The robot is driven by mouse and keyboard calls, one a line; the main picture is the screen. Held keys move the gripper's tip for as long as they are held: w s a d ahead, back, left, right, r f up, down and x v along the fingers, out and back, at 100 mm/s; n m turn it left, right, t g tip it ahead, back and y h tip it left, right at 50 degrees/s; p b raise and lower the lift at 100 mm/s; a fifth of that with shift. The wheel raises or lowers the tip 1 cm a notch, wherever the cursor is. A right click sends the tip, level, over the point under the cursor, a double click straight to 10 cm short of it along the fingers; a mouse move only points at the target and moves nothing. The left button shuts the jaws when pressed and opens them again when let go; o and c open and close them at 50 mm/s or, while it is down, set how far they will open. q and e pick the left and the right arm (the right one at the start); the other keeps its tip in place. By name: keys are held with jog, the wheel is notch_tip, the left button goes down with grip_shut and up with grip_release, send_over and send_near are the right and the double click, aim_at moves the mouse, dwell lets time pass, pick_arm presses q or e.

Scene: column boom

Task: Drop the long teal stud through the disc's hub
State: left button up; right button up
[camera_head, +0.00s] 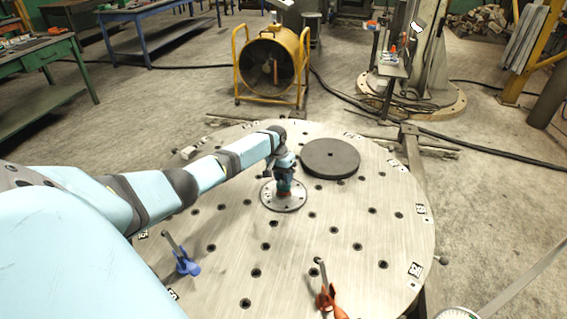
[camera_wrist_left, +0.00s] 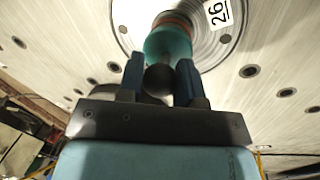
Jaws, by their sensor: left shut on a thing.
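My left gripper (camera_head: 284,172) reaches in from the left over the round metal table and points down. It is shut on the teal stud (camera_wrist_left: 168,44), whose dark rounded end (camera_wrist_left: 159,79) sits between the fingers. A pale metal disc (camera_head: 270,202) lies flat on the table directly below; it also shows in the left wrist view (camera_wrist_left: 214,47). A brownish ring shows around the stud's lower part at the disc's middle. The stud stands over the hub, but its lower end is hidden, so I cannot tell how deep it sits. My right gripper is out of view.
A dark grey round plate (camera_head: 330,158) with a small centre hole lies just right of the gripper. A blue clamp (camera_head: 186,263) and an orange-red clamp (camera_head: 328,298) stand nearer on the table (camera_head: 390,215). The table between them is bare except for holes.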

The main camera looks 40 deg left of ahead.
pick_arm(q)
jog(key=shift+f, duration=0.4)
dwell(0.7)
jog(key=o, duration=0.7)
jog(key=shift+c, duration=0.2)
notch_tip(320, 180, up, 6)
jog(key=p, duration=0.5)
jog(key=shift+p, duration=0.3)
jog(key=shift+r+p, duration=0.75)
jog(key=shift+r, duration=0.05)
